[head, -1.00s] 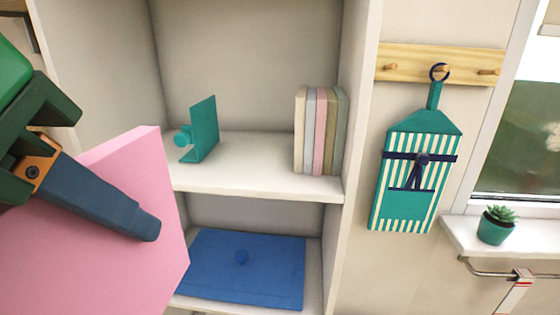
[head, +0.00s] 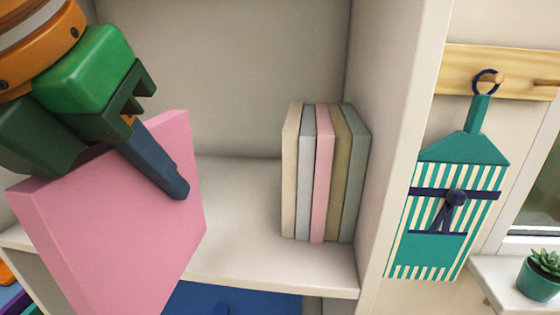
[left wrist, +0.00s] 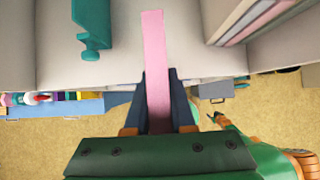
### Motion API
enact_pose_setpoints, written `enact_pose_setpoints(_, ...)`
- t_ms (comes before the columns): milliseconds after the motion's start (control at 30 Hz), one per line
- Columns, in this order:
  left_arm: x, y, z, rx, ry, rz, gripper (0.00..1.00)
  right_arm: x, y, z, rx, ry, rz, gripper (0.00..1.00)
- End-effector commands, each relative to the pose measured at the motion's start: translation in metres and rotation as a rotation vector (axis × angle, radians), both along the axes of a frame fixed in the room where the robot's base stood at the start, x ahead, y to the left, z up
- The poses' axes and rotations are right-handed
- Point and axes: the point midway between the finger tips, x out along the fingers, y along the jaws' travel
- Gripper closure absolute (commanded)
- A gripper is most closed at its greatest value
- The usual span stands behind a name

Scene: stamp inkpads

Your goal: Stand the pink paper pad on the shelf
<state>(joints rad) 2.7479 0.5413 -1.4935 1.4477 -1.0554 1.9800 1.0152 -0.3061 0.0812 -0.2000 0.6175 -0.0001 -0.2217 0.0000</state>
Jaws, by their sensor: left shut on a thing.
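My left gripper (head: 178,188) is shut on the pink paper pad (head: 110,215), a thick square slab. One finger lies across its near face; the other is hidden in the head view. In the left wrist view the pad (left wrist: 155,60) shows edge-on between both fingers, upright, its far part over the white shelf (left wrist: 200,62). The shelf (head: 260,262) holds a row of books (head: 318,175) at right. The teal bookend (left wrist: 92,25) is left of the pad, apart from it, and hidden in the head view. Whether the pad touches the shelf is unclear. A small green and orange part, perhaps my right gripper, shows at lower right of the wrist view.
Bare shelf lies between the pad and the books. A cabinet side wall (head: 395,130) stands right of the books. A blue item (head: 235,300) is on the shelf below. A striped teal hanging (head: 450,215) and a potted plant (head: 541,275) are farther right.

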Motion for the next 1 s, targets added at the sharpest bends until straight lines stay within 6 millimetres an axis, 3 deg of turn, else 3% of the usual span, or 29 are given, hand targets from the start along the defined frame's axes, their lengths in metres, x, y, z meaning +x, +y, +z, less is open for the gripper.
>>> enact_pose_setpoints(833,0.118,-0.004,-0.001,0.002,0.0,0.001,1.0,0.005,0.002,0.058,0.004,-0.012,-0.001,0.34)
enact_pose_setpoints(1000,0.141,-0.005,-0.011,0.0,0.001,0.0,1.0,0.005,0.002,0.064,0.003,-0.011,-0.001,0.34)
